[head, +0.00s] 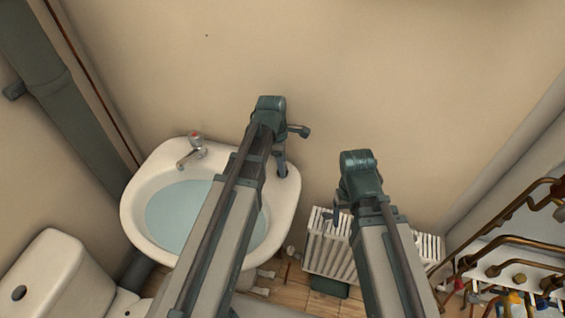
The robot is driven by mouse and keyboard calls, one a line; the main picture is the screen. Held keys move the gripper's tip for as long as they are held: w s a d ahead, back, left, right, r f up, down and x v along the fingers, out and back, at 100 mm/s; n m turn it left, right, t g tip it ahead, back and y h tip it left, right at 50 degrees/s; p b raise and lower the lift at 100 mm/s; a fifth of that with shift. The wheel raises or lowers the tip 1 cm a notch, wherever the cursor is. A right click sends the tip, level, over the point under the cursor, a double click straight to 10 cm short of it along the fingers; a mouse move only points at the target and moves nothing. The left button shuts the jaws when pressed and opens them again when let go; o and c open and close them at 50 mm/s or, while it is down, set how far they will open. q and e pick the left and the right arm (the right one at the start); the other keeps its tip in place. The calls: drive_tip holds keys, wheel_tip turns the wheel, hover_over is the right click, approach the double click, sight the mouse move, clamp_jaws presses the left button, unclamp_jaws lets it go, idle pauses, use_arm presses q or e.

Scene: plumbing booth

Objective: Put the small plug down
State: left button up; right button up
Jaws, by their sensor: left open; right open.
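My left gripper (283,168) points down over the right rim of the white sink (156,182), and its jaws are open. My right gripper (333,216) is open in front of the white radiator (318,246), to the right of the sink. I cannot make out the small plug. Any small part at the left fingertips is too dark and small to tell from the gripper. My arms cover part of the sink and radiator.
The sink holds bluish water and has a tap (194,146) at its back left. A toilet cistern (48,272) stands at lower left. Copper pipes (520,241) and a cluttered white shelf (487,262) are at right. A dark green box (329,287) lies below the radiator.

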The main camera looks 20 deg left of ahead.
use_arm(q)
wheel_tip(320, 180, up, 11)
drive_tip(key=a+p, duration=0.1)
drive_tip(key=p, duration=0.9)
drive_tip(key=s+d+m+y, duration=0.1)
drive_tip(key=s+d+m, duration=0.4)
drive_tip(key=m, duration=0.7)
drive_tip(key=s+d+m+y, duration=0.1)
drive_tip(key=s+d+m, duration=0.5)
drive_tip(key=s+m, duration=0.3)
drive_tip(key=m, duration=0.3)
drive_tip(key=shift+s+d+g+y, duration=0.15)
drive_tip(key=shift+d+g+y, duration=0.15)
